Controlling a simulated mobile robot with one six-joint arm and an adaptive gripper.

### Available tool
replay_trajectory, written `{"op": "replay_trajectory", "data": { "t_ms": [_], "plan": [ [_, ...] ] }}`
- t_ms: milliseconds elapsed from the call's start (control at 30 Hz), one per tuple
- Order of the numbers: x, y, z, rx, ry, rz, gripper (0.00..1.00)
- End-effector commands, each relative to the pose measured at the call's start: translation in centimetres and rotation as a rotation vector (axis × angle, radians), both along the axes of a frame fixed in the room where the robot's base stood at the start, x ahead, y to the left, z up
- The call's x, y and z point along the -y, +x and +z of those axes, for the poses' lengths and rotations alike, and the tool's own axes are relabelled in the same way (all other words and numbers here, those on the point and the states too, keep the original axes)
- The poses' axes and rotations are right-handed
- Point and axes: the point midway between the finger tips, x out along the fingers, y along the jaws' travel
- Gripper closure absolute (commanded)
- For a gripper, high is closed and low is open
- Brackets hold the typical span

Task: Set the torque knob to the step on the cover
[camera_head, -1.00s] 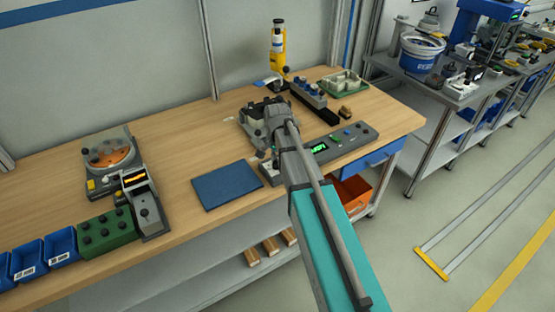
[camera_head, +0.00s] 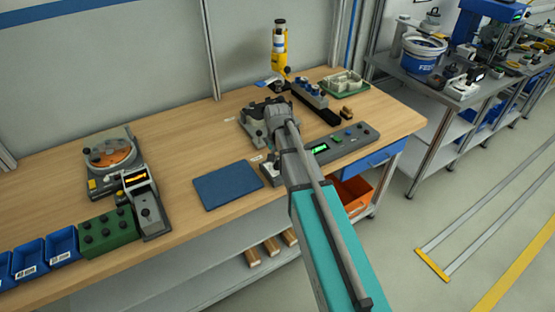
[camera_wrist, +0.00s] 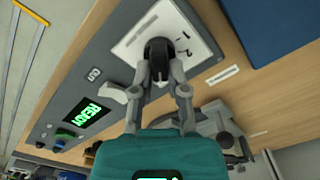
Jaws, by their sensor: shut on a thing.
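The torque knob (camera_wrist: 158,48) is black and stands on a white dial plate (camera_wrist: 134,42) with dark marks, at one end of the grey control unit (camera_wrist: 88,77). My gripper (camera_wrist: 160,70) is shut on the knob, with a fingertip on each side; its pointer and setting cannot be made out. The unit's green display (camera_wrist: 88,113) appears to read READY. In the head view the control unit (camera_head: 358,139) lies at the bench's front edge, and my arm hides the knob. I cannot make out a step number on any cover.
A blue mat (camera_head: 228,185) lies left of the unit. A grey fixture (camera_head: 254,122) stands behind my gripper. A green button (camera_wrist: 66,133) sits beyond the display. A turntable (camera_head: 110,155) and blue bins (camera_head: 62,246) stand left. Bare bench top separates turntable and mat.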

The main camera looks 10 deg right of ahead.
Motion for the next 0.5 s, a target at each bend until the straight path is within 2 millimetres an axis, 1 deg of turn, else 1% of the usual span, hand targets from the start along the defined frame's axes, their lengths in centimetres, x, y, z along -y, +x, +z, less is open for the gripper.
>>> {"op": "replay_trajectory", "data": {
  "t_ms": [100,133,300,500],
  "plan": [
    [0.00,-0.01,-0.01,0.000,0.000,-0.001,1.00],
    [0.00,-0.01,-0.01,0.000,0.000,-0.001,0.76],
    [0.01,-0.01,-0.01,0.000,0.000,-0.002,0.46],
    [0.03,-0.01,0.00,0.000,0.000,-0.002,0.46]
  ]
}}
